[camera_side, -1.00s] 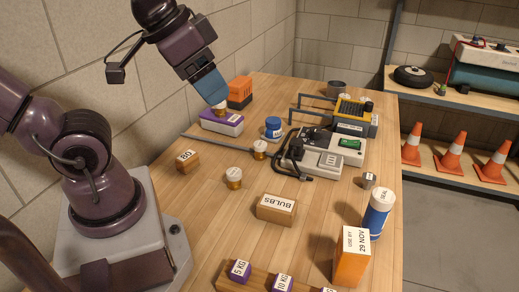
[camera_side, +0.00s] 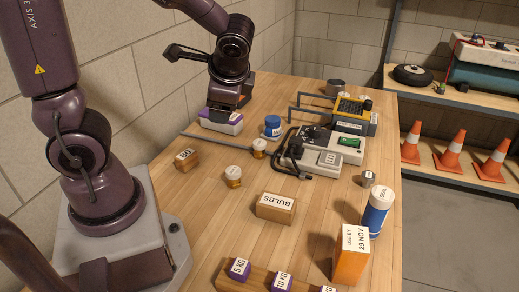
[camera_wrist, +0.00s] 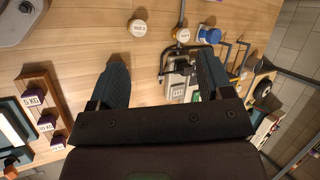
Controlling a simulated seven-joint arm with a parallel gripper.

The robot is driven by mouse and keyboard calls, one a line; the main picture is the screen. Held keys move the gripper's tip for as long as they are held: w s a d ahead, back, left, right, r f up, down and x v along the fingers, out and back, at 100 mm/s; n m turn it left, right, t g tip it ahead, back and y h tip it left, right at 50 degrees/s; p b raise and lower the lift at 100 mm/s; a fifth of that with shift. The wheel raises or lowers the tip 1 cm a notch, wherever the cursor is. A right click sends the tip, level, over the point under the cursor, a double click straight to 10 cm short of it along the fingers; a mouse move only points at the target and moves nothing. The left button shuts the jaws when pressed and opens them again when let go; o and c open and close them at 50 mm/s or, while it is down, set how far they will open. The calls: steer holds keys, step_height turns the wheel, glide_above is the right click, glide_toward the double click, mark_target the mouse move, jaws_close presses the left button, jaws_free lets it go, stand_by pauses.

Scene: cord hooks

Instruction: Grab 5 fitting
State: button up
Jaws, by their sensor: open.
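Brass fittings with white labelled tops stand on the table. One fitting (camera_side: 233,176) is at the middle left and another (camera_side: 259,148) is beside a metal rod. Two white-topped fittings also show at the top of the wrist view, one (camera_wrist: 138,28) left of the other (camera_wrist: 182,34). In the side view my arm end covers the area behind the purple box, and the fingertips are unclear.
A purple box (camera_side: 220,121), a blue jar (camera_side: 272,127) and a grey device with black tubing (camera_side: 330,148) crowd the back. A BULBS box (camera_side: 275,208), a blue-white can (camera_side: 376,213) and an orange box (camera_side: 351,255) stand nearer. Bare table lies between.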

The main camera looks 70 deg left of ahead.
steer(key=w+a+f+m+y, duration=0.4)
steer(key=w+f+m+y, duration=0.15)
steer(key=f+m, duration=0.3)
steer(key=m+t, duration=0.6)
steer(key=m, duration=0.3)
glide_toward(260, 149)
steer(key=shift+s+d+r, duration=0.15)
steer(key=shift+d+r, duration=0.15)
steer(key=shift+d, duration=0.1)
steer(key=shift+a+f, duration=0.2)
steer(key=shift+a, duration=0.05)
steer(key=x, duration=1.2)
steer(key=shift+f, duration=0.1)
steer(key=c, duration=1.1)
